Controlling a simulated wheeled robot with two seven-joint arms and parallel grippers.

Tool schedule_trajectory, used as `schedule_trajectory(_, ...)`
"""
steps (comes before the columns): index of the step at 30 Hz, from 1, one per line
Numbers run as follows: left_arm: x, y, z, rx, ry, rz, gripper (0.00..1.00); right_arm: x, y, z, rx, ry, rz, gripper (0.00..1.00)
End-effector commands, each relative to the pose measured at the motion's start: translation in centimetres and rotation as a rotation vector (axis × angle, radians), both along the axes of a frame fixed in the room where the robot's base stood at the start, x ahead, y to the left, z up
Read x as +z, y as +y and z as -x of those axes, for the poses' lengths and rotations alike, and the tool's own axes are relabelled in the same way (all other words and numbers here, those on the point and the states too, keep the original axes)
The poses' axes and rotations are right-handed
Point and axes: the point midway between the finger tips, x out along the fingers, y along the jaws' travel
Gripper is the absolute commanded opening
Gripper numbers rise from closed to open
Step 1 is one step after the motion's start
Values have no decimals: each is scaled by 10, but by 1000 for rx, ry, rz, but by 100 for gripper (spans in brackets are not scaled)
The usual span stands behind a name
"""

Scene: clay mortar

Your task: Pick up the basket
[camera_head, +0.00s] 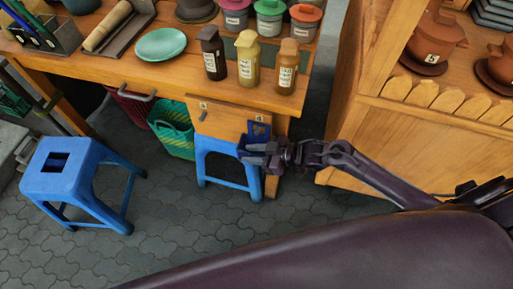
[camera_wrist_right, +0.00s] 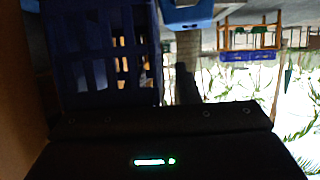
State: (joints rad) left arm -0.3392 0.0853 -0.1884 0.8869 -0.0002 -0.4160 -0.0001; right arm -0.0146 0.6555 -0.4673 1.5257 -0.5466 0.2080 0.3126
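A green basket (camera_head: 172,128) stands on the floor under the wooden table, left of the drawer. A dark red basket (camera_head: 131,108) is behind it, mostly hidden by the table edge. My right gripper (camera_head: 255,155) is in front of the right blue stool, to the right of the green basket and apart from it. Whether its fingers are open is unclear. A small dark blue piece (camera_head: 259,130) shows just above it. In the dark right wrist view, a blue slatted thing (camera_wrist_right: 98,55) fills the upper left; I cannot tell what it is. My left gripper is out of view.
One blue stool (camera_head: 68,170) stands at left; another (camera_head: 216,145) is under the table (camera_head: 120,75) beside the gripper. Bottles (camera_head: 247,60), a green plate (camera_head: 161,44) and lidded jars are on the table. A wooden cabinet (camera_head: 400,135) is at right. Paved floor (camera_head: 150,235) is open in front.

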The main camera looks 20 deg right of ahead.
Motion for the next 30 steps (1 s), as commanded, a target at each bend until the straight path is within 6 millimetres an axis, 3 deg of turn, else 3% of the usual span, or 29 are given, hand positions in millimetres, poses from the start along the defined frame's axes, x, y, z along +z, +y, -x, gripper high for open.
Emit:
schedule_trajectory(5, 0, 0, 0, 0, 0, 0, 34, 0, 0, 0, 0, 1, 1, 29)
schedule_trajectory(12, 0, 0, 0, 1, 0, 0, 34, 0, 0, 0, 0, 0, 0, 0)
schedule_trajectory(30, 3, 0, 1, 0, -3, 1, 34, 10, 5, 8, 1, 0, -1, 0)
